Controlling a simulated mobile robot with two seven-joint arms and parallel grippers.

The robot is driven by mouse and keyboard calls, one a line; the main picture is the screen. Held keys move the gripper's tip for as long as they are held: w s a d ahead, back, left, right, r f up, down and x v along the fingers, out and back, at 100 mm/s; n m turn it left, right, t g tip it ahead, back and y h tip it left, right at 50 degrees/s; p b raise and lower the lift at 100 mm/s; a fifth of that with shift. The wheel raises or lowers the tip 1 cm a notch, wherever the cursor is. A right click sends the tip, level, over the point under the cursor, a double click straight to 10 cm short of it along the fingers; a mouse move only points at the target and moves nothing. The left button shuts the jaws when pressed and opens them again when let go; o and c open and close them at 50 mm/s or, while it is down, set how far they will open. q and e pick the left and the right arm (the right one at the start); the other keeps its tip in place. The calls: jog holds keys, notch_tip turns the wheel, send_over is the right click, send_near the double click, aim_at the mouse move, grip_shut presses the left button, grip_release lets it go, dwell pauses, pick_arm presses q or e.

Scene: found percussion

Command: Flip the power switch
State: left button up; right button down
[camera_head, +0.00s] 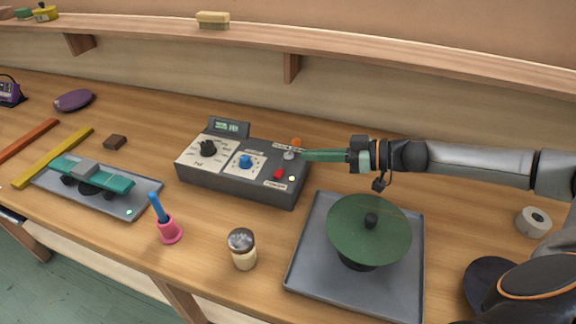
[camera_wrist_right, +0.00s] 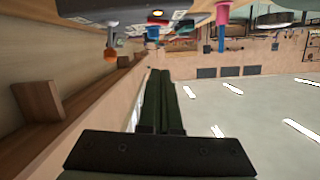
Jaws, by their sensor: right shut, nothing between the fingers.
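A dark grey control box (camera_head: 240,189) stands on the bench in the middle of the head view. A small silver toggle switch (camera_head: 289,155) is at its back right corner, beside an orange lamp (camera_head: 296,142). In the wrist view the orange lamp (camera_wrist_right: 110,55) and the silver switch (camera_wrist_right: 113,36) show at the upper left, and the box hangs along the top edge. My right gripper (camera_head: 304,155), green and shut with nothing held, points left with its tips just right of the switch. I cannot tell whether they touch. In the wrist view its fingers (camera_wrist_right: 160,75) are together. My left gripper is not in view.
A black knob (camera_head: 208,148), blue knob (camera_head: 245,161) and red button (camera_head: 279,174) are on the box. A green cymbal (camera_head: 368,232) stands on a grey tray (camera_head: 310,273) in front of my right arm. A shaker (camera_head: 242,249) and pink cup (camera_head: 169,231) stand nearer the front.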

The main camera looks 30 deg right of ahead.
jog(key=p, duration=0.1)
send_over(289, 179)
jog(key=shift+w+a+f, duration=0.1)
jog(key=shift+w+f, duration=0.25)
jog(key=shift+f, duration=0.2)
jog(key=f, duration=0.3)
jog(key=shift+s, duration=0.25)
jog(key=shift+s+f+b, duration=0.1)
jog(key=shift+f+b, duration=0.2)
jog(key=shift+f, duration=0.3)
jog(key=shift+f, duration=0.1)
